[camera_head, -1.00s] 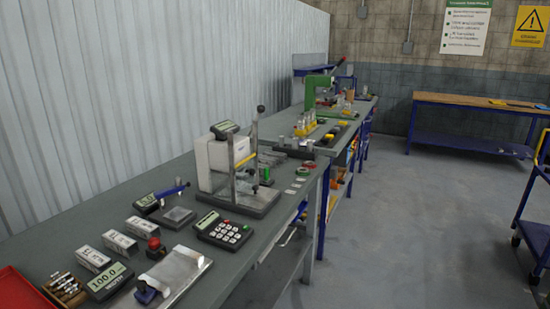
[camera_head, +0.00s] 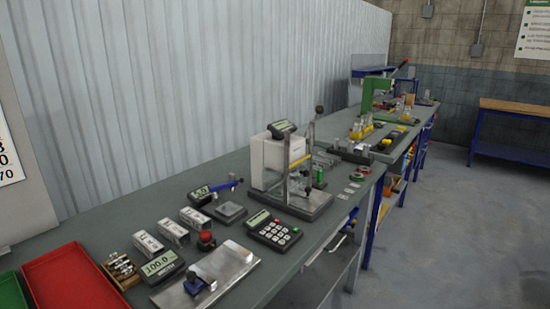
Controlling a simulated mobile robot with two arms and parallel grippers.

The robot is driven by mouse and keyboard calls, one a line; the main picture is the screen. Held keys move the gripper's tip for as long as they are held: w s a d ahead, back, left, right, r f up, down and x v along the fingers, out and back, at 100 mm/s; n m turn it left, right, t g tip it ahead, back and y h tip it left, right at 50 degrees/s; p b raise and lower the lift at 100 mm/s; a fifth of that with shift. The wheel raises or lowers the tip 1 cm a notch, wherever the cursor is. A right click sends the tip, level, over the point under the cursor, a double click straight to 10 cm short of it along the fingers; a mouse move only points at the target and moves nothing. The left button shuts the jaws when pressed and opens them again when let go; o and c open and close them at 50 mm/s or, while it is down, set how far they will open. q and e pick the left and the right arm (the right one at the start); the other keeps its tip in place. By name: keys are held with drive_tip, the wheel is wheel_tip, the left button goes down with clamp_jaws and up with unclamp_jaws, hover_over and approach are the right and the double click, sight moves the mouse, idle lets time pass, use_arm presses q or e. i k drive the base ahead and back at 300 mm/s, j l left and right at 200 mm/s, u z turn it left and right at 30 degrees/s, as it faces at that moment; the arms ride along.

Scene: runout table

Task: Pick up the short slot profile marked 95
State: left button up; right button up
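Several short light-grey slot profiles lie in a row on the near workbench (camera_head: 95,222). The nearest profile (camera_head: 148,244) is at the left, a middle profile (camera_head: 173,232) is beside it, and a farther profile (camera_head: 196,219) is to the right. Their markings are too small to read, so I cannot tell which is marked 95. Neither of my grippers is in view.
A red tray (camera_head: 72,281) and part of a green tray (camera_head: 11,291) are at the left front. A display reading 100.0 (camera_head: 161,267), a metal plate (camera_head: 228,265), a keypad unit (camera_head: 273,231) and a test stand (camera_head: 303,201) crowd the bench.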

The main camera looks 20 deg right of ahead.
sight(336, 160)
drive_tip(key=i+l+u, duration=0.1)
drive_tip(key=l+u, duration=0.3)
drive_tip(key=l, duration=0.25)
drive_tip(key=l+u, duration=0.45)
drive_tip(key=l, duration=0.25)
drive_tip(key=k+l+u, duration=0.15)
drive_tip(key=l+u, duration=0.25)
drive_tip(key=l, duration=0.25)
